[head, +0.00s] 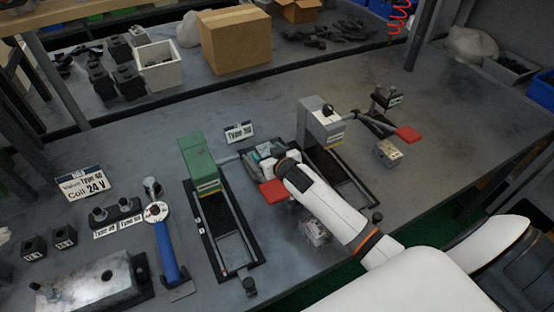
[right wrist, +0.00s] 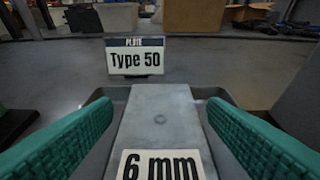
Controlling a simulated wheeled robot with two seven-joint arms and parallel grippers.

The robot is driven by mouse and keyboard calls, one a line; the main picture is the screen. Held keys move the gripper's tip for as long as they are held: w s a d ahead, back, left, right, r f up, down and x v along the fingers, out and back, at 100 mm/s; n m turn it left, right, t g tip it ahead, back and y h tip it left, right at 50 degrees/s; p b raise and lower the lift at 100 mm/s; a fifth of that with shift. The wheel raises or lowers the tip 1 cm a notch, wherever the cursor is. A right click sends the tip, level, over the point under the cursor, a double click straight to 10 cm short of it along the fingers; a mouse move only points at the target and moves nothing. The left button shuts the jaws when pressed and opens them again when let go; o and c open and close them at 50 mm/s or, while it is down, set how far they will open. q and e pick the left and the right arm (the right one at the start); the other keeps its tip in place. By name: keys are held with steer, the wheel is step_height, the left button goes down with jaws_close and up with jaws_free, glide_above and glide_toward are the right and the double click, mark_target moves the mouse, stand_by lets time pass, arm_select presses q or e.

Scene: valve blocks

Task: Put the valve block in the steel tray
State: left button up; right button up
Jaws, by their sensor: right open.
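My right gripper (head: 262,154) reaches across the bench in the head view, its teal fingers near the "Type 50" sign. In the right wrist view the two fingers (right wrist: 160,130) are apart, one on each side of a grey block with a "6 mm" label (right wrist: 160,108). This block sits in a shallow dark grey tray (right wrist: 207,93); contact with the fingers cannot be told. A silver metal block (head: 388,153), likely a valve block, lies on the bench to the right. A similar block (head: 315,232) lies below my forearm, partly hidden. My left gripper is out of view.
A green fixture (head: 198,160) on a black rail frame stands left of my gripper. A grey fixture (head: 322,122) with a red-handled lever (head: 408,133) stands right. A blue-handled tool (head: 166,250) and a metal plate (head: 85,285) are at left. Bare bench lies behind the sign.

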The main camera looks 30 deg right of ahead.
steer(key=v, duration=1.1)
steer(key=shift+s, duration=0.2)
